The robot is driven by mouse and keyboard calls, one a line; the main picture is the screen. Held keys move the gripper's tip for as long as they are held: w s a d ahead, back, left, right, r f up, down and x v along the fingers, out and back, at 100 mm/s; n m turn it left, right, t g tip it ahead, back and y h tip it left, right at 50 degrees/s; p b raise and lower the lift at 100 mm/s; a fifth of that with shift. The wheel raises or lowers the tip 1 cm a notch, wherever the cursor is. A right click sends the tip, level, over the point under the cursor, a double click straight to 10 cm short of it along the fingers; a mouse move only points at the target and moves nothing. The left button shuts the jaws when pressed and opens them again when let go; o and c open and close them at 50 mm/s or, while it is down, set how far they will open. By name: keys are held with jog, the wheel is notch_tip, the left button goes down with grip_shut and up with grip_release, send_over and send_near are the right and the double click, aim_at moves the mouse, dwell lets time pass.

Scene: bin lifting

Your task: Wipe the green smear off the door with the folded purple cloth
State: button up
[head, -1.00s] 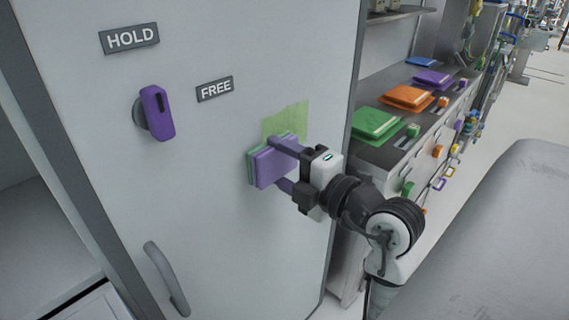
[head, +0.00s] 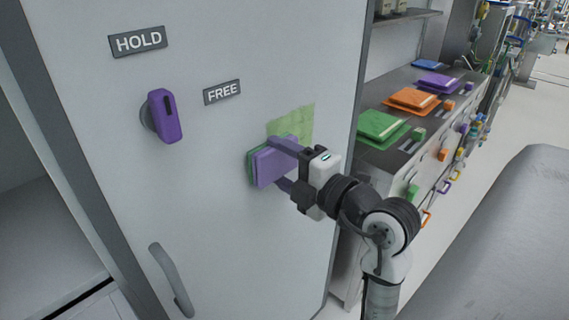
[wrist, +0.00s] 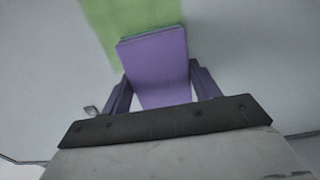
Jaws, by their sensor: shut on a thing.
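The folded purple cloth (head: 266,169) is a flat pad held upright against or very close to the door (head: 215,215). A green layer or edge shows along its left side. My gripper (head: 279,166) is shut on the cloth, one finger above and one below. The green smear (head: 293,122) is a pale square patch on the door, above and to the right of the cloth. The cloth may cover its lower part. In the wrist view, the cloth (wrist: 155,65) sits between the fingers with the smear (wrist: 105,22) beyond it. Actual contact cannot be made out.
A purple knob (head: 165,116) sits on the door by the HOLD sign (head: 138,41) and FREE sign (head: 222,92). A grey handle (head: 170,280) is low on the door. At right, a counter (head: 375,155) holds coloured folded cloths. A grey surface (head: 500,235) fills the lower right.

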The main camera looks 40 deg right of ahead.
aim_at(313, 128)
jog(key=shift+w, duration=0.35)
jog(key=shift+d, duration=1.7)
jog(key=shift+w+d+p, duration=0.15)
jog(key=shift+d+p, duration=0.25)
jog(key=shift+d, duration=1.3)
jog(key=shift+w+d+p, duration=0.15)
jog(key=shift+d+p, duration=0.2)
jog(key=shift+d, duration=1.35)
jog(key=shift+w+d+p, duration=0.15)
jog(key=shift+d+p, duration=0.25)
jog(key=shift+d, duration=1.3)
jog(key=shift+w, duration=0.15)
